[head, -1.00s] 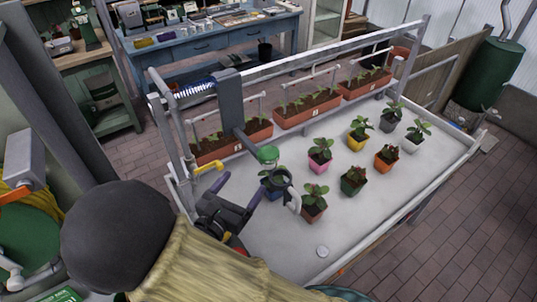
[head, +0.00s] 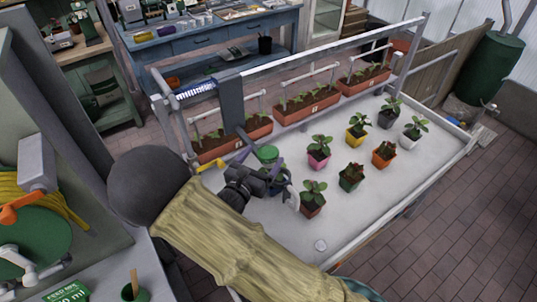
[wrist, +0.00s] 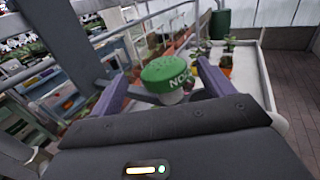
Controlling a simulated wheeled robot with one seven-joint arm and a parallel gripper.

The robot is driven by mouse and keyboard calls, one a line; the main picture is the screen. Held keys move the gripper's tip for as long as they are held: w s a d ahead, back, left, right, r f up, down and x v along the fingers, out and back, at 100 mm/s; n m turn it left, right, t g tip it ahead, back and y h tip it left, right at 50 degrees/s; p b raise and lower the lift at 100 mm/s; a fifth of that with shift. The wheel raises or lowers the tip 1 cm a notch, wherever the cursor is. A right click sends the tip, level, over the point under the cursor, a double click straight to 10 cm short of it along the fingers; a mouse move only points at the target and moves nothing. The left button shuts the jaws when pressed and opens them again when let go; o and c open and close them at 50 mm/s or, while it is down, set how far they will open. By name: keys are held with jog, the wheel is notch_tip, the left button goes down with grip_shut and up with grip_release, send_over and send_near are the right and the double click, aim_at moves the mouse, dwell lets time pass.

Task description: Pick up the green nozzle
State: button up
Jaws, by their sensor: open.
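The green nozzle (wrist: 168,72) has a round green cap with white lettering and a pale lower part. It hangs at the lower end of a grey vertical bar above the white table, and it also shows in the head view (head: 267,153). My gripper (wrist: 160,85) is open, with its two purple fingers on either side of the nozzle in the wrist view. I cannot tell whether either finger touches it. In the head view my gripper is just below and left of the nozzle, and a potted plant behind it is partly hidden.
Several potted plants stand on the white table (head: 375,205), with a pink pot (head: 318,160) close to the right. Brown planter boxes (head: 305,107) line the back under a metal rail (head: 300,55). The table's front right is mostly clear.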

aim_at(271, 146)
jog(key=p+x, duration=0.3)
jog(key=x, duration=0.2)
jog(key=shift+d, duration=0.25)
jog(key=shift+w+f, duration=0.1)
jog(key=shift+w, duration=0.05)
jog(key=shift+s+a, duration=0.15)
jog(key=shift+s, duration=0.1)
jog(key=shift+w, duration=0.15)
jog(key=c, duration=1.1)
jog(key=shift+c, duration=0.2)
jog(key=shift+r+b, duration=1.4)
jog(key=shift+r, duration=3.65)
